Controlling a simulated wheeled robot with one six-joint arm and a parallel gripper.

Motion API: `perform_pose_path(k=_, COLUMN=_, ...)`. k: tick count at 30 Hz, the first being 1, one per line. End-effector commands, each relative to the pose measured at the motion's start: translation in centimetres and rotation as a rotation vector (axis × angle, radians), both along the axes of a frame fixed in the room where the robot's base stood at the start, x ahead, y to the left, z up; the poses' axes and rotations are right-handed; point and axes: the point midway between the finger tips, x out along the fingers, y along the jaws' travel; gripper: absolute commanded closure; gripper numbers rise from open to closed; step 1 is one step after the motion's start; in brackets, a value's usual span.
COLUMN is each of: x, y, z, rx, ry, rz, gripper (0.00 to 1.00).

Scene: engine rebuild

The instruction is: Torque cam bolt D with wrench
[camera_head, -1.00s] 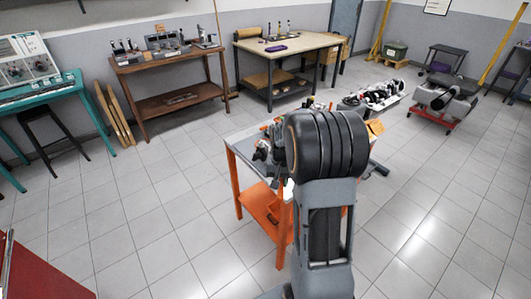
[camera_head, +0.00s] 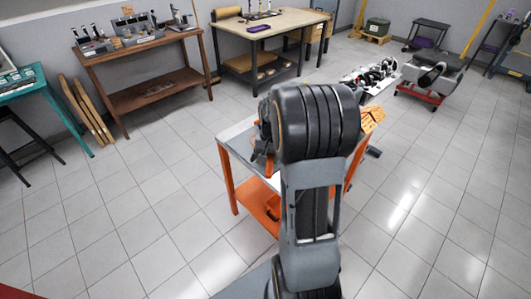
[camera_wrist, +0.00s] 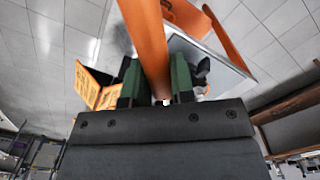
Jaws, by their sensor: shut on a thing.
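My gripper (camera_wrist: 155,88) shows in the wrist view, with its two green fingers closed on a long orange bar (camera_wrist: 146,38). The bar looks like the wrench's handle and runs away from the fingers to the top of the picture. Its far end is out of view. In the head view my own arm hides the gripper and the wrench. An engine-like assembly (camera_head: 383,70) lies on a light stand at the back right, apart from my arm. Cam bolt D cannot be made out in either view.
An orange cart with a grey top (camera_head: 240,132) stands just beyond my arm, partly hidden by it. A brown workbench (camera_head: 150,88) and a pale-topped table (camera_head: 285,22) stand behind. A red-based stand (camera_head: 425,92) is at right. Tiled floor is clear left and right.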

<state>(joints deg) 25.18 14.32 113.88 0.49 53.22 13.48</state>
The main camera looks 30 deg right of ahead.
Motion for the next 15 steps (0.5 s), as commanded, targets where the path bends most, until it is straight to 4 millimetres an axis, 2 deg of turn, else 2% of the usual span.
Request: perform_pose_path(k=15, x=0.3, y=0.6, z=-3.4, rx=0.0, ry=-0.001, rz=0.015, gripper=1.0)
